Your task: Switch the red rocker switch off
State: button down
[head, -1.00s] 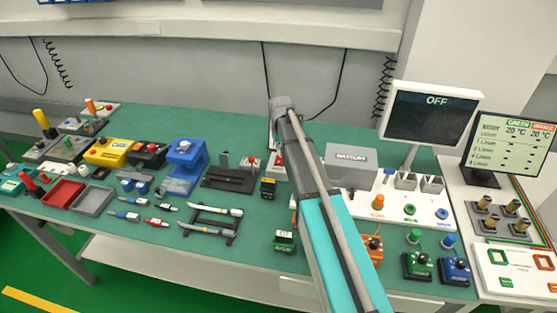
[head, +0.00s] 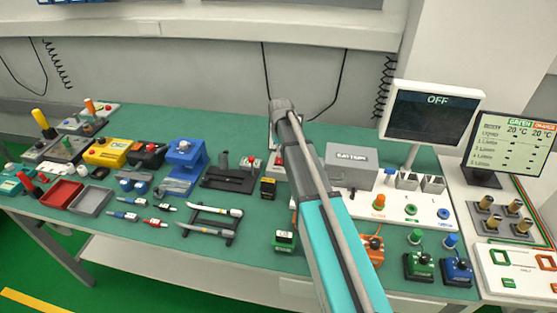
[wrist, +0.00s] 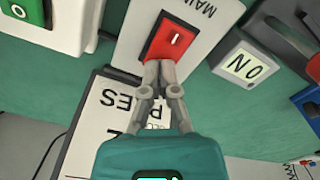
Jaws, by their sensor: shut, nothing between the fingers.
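The red rocker switch (wrist: 172,40) sits on a white plate (wrist: 212,14) marked MAIN, upside down in the wrist view. A white line mark shows on its face. My gripper (wrist: 159,66) is shut and empty, with its fingertips at the switch's lower edge in the wrist view. They overlap that edge; I cannot tell whether they touch. In the head view a sliver of the red switch (head: 279,159) shows beside my arm, which hides the rest and the fingertips. A small display (wrist: 243,65) near the switch reads ON, upside down.
A grey battery box (head: 351,165) stands right of my arm. A large screen (head: 432,113) reading OFF is further right. A black stand (head: 228,178) and a blue device (head: 186,158) lie to the left. A white labelled panel (wrist: 100,115) lies near the fingers.

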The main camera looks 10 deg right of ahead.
jog(key=shift+f, duration=0.2)
jog(key=shift+r, duration=0.15)
jog(key=shift+r+p, duration=3.4)
jog(key=shift+m, duration=0.7)
jog(key=s, duration=2.6)
jog(key=shift+s+a, duration=0.15)
jog(key=shift+s, duration=0.05)
